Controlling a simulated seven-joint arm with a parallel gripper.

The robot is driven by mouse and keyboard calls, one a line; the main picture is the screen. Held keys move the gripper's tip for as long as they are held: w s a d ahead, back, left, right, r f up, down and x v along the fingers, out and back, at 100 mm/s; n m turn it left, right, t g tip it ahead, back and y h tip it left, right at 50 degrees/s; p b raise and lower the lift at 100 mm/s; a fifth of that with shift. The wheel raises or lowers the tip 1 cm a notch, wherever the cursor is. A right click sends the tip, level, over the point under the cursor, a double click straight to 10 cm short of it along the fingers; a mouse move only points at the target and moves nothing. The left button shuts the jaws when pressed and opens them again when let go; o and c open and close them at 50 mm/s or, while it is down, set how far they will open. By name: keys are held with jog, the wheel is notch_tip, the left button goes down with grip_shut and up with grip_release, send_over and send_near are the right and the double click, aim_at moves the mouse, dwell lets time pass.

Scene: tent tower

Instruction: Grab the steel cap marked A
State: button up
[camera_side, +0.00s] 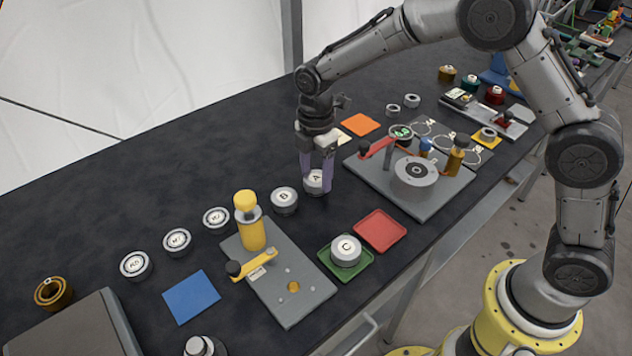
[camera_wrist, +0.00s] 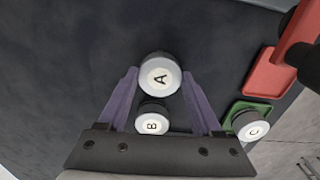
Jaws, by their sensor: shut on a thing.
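The steel cap marked A (camera_side: 315,178) is a round silver cap with a white lettered top. It is on the dark table, between the purple fingers of my gripper (camera_side: 317,182). In the wrist view cap A (camera_wrist: 160,75) lies between the two fingertips, and my gripper (camera_wrist: 156,83) is shut on it. The fingers cover part of its sides in the side view. Whether it touches the table cannot be told for sure.
Cap B (camera_side: 284,199) stands just left of cap A. Cap C (camera_side: 346,250) sits on a green tray (camera_side: 329,269) beside an empty red tray (camera_side: 380,230). A grey fixture plate (camera_side: 430,205) with a red lever is close on the right. A yellow-post fixture (camera_side: 251,228) stands left.

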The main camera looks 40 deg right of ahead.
grip_shut()
jog(key=shift+r, duration=0.1)
